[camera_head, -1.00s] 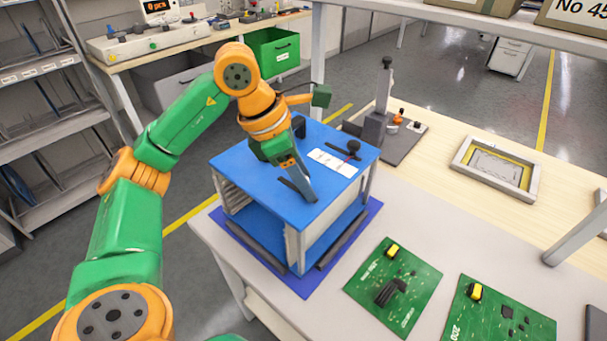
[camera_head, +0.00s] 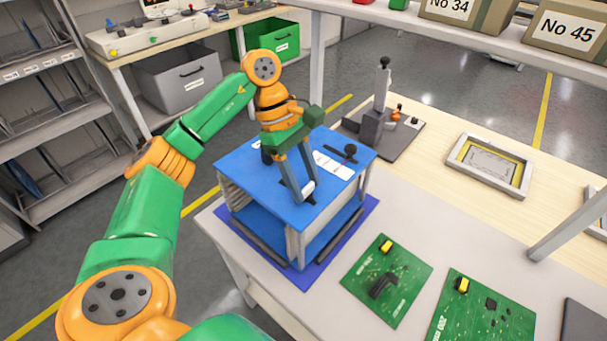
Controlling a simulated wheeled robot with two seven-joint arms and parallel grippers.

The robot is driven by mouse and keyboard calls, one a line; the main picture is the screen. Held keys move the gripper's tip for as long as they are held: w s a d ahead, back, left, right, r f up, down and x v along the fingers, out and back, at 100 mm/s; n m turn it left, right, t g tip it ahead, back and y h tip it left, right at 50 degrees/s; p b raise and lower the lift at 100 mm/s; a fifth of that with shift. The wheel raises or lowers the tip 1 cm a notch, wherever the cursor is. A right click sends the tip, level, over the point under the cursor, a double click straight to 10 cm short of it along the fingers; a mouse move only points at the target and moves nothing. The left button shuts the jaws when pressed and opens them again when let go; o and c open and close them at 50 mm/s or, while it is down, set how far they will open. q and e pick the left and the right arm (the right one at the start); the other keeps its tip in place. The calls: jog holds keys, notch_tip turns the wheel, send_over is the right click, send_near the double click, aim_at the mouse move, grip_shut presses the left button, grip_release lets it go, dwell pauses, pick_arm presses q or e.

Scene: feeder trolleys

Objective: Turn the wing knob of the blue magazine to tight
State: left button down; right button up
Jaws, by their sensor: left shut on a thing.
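The blue magazine (camera_head: 240,163) is a box-shaped rack with a blue top and open sides, standing on a dark blue mat (camera_head: 304,284) at the left end of the table. My left gripper (camera_head: 301,193) points down onto the front part of its top. Its two grey fingers are shut on the wing knob, which is mostly hidden between the fingertips; a small dark part shows at their tips. The knob's exact angle cannot be made out. My right gripper is not in view.
A black ball-topped lever (camera_head: 351,150) and a white label strip (camera_head: 333,165) are on the magazine's top, right of the gripper. Green circuit boards (camera_head: 411,262) lie on the table to the right. A grey upright fixture (camera_head: 380,95) stands behind.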

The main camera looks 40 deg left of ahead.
pick_arm(q)
jog(key=shift+m, duration=0.5)
jog(key=shift+c, duration=1.4)
grip_release()
jog(key=v, duration=0.3)
jog(key=shift+w, duration=0.15)
jog(key=p+v, duration=0.2)
jog(key=v, duration=0.2)
jog(key=shift+r, duration=0.1)
